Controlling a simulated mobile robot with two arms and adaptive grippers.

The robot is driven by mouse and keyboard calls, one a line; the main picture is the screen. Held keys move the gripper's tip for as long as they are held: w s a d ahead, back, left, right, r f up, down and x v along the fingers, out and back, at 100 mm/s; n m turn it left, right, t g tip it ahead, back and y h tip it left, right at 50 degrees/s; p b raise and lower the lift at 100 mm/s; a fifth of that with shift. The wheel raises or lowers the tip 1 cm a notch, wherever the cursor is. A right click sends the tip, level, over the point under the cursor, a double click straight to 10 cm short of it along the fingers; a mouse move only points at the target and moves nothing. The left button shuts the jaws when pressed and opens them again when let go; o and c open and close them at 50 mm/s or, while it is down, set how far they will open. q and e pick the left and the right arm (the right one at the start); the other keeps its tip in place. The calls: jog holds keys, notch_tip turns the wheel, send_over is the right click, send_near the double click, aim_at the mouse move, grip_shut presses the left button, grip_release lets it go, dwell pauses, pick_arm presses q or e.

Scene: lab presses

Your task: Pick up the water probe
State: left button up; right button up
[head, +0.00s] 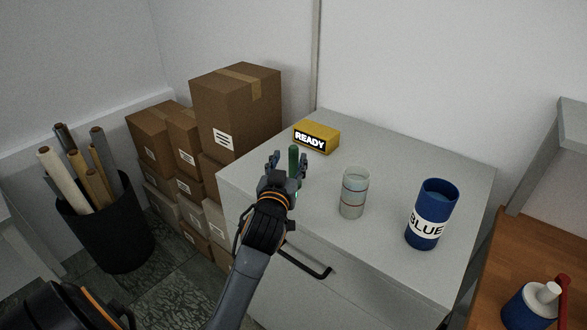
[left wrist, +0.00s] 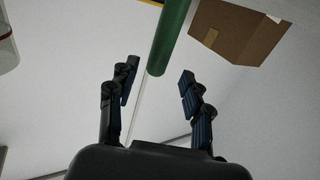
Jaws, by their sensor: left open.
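A green rod (head: 293,158), which looks like the water probe, shows at the left part of the grey cabinet top. It also shows in the left wrist view (left wrist: 170,30), with its near end close to the fingertips. My left gripper (head: 287,165) is open, with its fingers on either side of the rod in the head view. In the left wrist view the open gripper (left wrist: 156,80) has nothing clamped between its fingers. I cannot tell whether a finger touches the rod. A clear glass (head: 354,192) of liquid stands to the right. My right gripper is not in view.
A yellow READY box (head: 317,137) sits behind the rod. A blue can labelled BLUE (head: 431,214) stands at the right on the cabinet (head: 400,165). Cardboard boxes (head: 235,105) are stacked at the left. A wooden table (head: 530,255) is at the right.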

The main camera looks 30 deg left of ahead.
aim_at(292, 156)
pick_arm(q)
jog(key=shift+f+p+x, duration=0.1)
jog(key=shift+p+x, duration=0.2)
jog(key=shift+x, duration=0.85)
jog(key=shift+f+p+x, duration=0.15)
jog(key=shift+p+x, duration=0.15)
jog(key=shift+x, duration=0.9)
jog(key=shift+d, duration=0.2)
grip_shut()
